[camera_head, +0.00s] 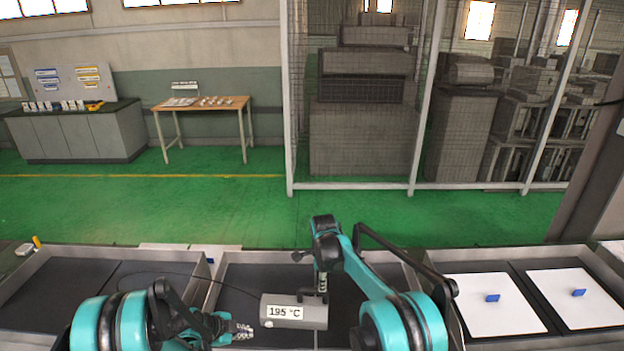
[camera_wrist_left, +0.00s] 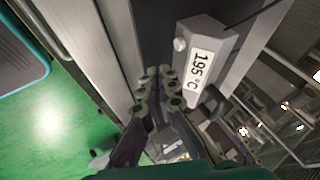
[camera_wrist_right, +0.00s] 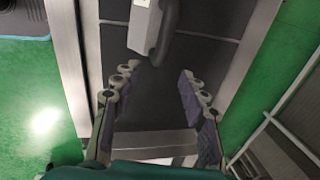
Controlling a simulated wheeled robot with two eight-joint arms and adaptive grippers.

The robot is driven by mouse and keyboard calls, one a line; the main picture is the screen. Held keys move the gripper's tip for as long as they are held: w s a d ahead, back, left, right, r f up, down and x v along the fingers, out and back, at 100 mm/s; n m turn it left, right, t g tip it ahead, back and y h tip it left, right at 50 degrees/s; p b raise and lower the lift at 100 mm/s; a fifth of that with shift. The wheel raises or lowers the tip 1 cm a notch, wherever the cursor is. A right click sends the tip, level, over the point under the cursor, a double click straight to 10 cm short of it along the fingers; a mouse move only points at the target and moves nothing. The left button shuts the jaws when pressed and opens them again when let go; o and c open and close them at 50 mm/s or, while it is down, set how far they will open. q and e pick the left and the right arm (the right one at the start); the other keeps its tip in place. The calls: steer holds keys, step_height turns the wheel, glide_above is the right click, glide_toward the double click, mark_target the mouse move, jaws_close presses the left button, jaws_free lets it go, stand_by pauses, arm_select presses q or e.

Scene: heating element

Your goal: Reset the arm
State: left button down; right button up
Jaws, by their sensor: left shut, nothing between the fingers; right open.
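The heating element is a grey box (camera_head: 294,311) with a white display reading "195 °C", lying in the middle tray. It also shows in the left wrist view (camera_wrist_left: 207,55), and its end shows at the top of the right wrist view (camera_wrist_right: 146,28). My left gripper (camera_head: 243,331) is shut and empty, just left of the box; its closed fingers (camera_wrist_left: 160,88) show beside the box. My right arm reaches over the middle tray behind the box. My right gripper (camera_wrist_right: 157,92) is open, with only dark tray floor between its fingers; the head view mostly hides it.
A thin black cable (camera_head: 160,275) runs left from the box. The right tray holds white plates (camera_head: 490,318) with small blue blocks (camera_head: 492,298). The left tray (camera_head: 60,290) looks largely empty. A wire-mesh fence (camera_head: 414,120) and a wooden table (camera_head: 203,104) stand farther back.

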arm_select(q)
steer(key=s+d+r+n+y+b, duration=0.3)
steer(key=s+r+n+b, duration=0.3)
steer(key=s+r+n, duration=0.4)
arm_select(e)
steer(key=s+d+r+n+t, duration=0.1)
steer(key=s+d+r+n, duration=0.35)
steer(key=s, duration=0.35)
steer(key=s+d+r+n+t, duration=0.1)
steer(key=s+d+r+n, duration=0.4)
steer(key=s, duration=0.4)
arm_select(q)
steer(key=s+r+n+t+y+b, duration=0.1)
steer(key=s+n+b, duration=0.4)
steer(key=s, duration=1)
steer(key=shift+s+a+n+t+y+b, duration=0.15)
steer(key=shift+n+t+y+b, duration=0.3)
steer(key=shift+n, duration=0.75)
arm_select(e)
steer(key=s+d+f+n+t, duration=0.1)
steer(key=s+f+n, duration=0.3)
steer(key=s, duration=0.6)
steer(key=s+d+f+n+t, duration=0.2)
steer(key=s+d+f+n, duration=0.2)
steer(key=s, duration=0.7)
steer(key=shift+s+f+n, duration=0.15)
steer(key=shift+f+n, duration=0.4)
steer(key=shift+f, duration=0.1)
